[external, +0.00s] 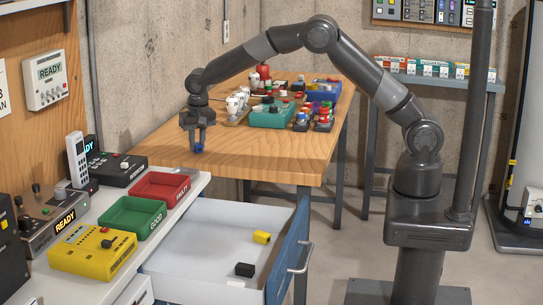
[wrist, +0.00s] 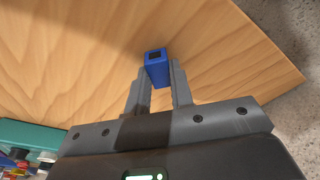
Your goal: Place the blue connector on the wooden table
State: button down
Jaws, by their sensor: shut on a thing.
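The blue connector (wrist: 157,70) is held between the two fingertips of my gripper (wrist: 158,84) in the wrist view. It also shows as a small blue piece (external: 198,149) at the gripper's lower end in the external view. My gripper (external: 197,136) points down over the near left part of the wooden table (external: 235,152). The wooden tabletop (wrist: 75,50) fills most of the wrist view behind the connector. I cannot tell whether the connector touches the tabletop.
A teal box (external: 271,115), white pieces and coloured knobs crowd the table's far part. The table's near part is clear. An open white drawer (external: 205,238) below holds a yellow connector (external: 262,237) and a black connector (external: 244,270). Green (external: 133,218) and red trays (external: 160,188) stand left.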

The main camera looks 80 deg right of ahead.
jog(key=shift+f, duration=0.2)
jog(key=c, duration=1.3)
grip_release()
jog(key=shift+r, duration=0.1)
notch_tip(320, 180, up, 12)
jog(key=s+a, duration=0.1)
jog(key=s, duration=0.1)
jog(key=s+d+r+n+t, duration=0.1)
jog(key=s+r+n, duration=0.1)
jog(key=s+r, duration=0.7)
jog(key=s+d+r+n+t+y, duration=0.1)
jog(key=s+r+n, duration=0.1)
jog(key=s, duration=1)
jog(key=s+r+n+t, duration=0.1)
jog(key=s+r+n, duration=0.1)
jog(key=s, duration=1)
jog(key=s+f+n, duration=0.1)
jog(key=s, duration=0.2)
jog(key=s+f+n+t, duration=0.1)
jog(key=s+f, duration=0.1)
jog(key=s, duration=0.2)
jog(key=s+f+n, duration=0.1)
jog(key=s, duration=0.3)
jog(key=shift+s+f, duration=0.2)
jog(key=shift+f, duration=0.15)
